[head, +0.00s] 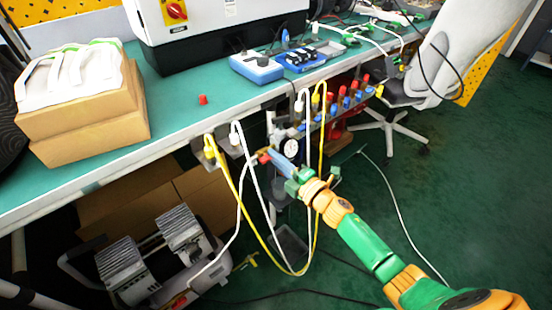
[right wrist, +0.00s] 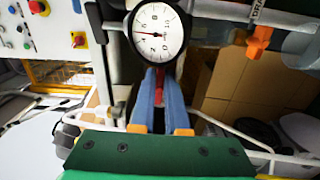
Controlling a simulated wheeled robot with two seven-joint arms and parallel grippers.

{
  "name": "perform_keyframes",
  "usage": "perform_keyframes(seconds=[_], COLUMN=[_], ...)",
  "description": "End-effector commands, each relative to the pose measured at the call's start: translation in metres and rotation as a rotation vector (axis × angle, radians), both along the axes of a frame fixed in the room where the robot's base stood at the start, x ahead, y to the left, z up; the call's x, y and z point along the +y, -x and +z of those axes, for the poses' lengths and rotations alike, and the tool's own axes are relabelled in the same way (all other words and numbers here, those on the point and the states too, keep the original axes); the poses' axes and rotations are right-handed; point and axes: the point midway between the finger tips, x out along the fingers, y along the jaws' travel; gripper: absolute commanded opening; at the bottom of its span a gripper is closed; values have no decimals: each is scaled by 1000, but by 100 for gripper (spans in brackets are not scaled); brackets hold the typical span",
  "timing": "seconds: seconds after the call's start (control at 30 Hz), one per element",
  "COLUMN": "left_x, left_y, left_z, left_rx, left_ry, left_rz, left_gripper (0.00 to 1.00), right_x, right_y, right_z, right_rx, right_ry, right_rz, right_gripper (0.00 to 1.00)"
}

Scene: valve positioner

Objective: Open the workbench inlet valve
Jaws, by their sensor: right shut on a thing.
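The workbench inlet valve shows as a small red handle (head: 264,158) beside a round white pressure gauge (head: 291,148), just under the front edge of the bench. My right gripper (head: 273,157) reaches up to it from the lower right. In the right wrist view its two blue fingers (right wrist: 160,78) are shut on the red handle (right wrist: 160,88), just below the gauge (right wrist: 158,32). The fingers hide part of the handle, and I cannot tell how far it is turned. The gauge needle points left. My left gripper is not in view.
The green-topped bench (head: 185,112) runs across above the valve. Yellow and white hoses (head: 236,188) hang close to my right arm. A compressor (head: 160,258) stands below at left, and an office chair (head: 400,90) at right. Floor at right is mostly clear, with a cable.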

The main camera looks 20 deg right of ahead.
Motion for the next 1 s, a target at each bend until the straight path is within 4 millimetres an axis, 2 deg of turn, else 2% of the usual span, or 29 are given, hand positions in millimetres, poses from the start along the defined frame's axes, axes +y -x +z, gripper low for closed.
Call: perform_keyframes(seconds=[0.03, 0.07, 0.1, 0.17, 0.5, 0.8, 1.0], left_x=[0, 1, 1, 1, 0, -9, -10], left_y=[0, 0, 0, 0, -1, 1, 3], left_z=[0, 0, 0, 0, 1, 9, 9], left_rx=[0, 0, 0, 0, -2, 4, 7], left_ry=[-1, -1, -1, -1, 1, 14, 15], left_rz=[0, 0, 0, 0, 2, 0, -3], left_gripper=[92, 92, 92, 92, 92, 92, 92], right_x=[0, 0, 0, 0, -1, -19, -24], right_y=[0, 0, 0, 0, 4, 54, 68], right_z=[-1, -1, -1, -1, 0, -1, -1], right_rx=[3, 3, 3, 3, 2, 4, 1], right_ry=[-1, -1, -1, -1, 1, -1, 0], right_rz=[0, 0, 0, 0, 0, 0, 1], right_gripper=[0, 15, 26, 42, 42, 42, 42])
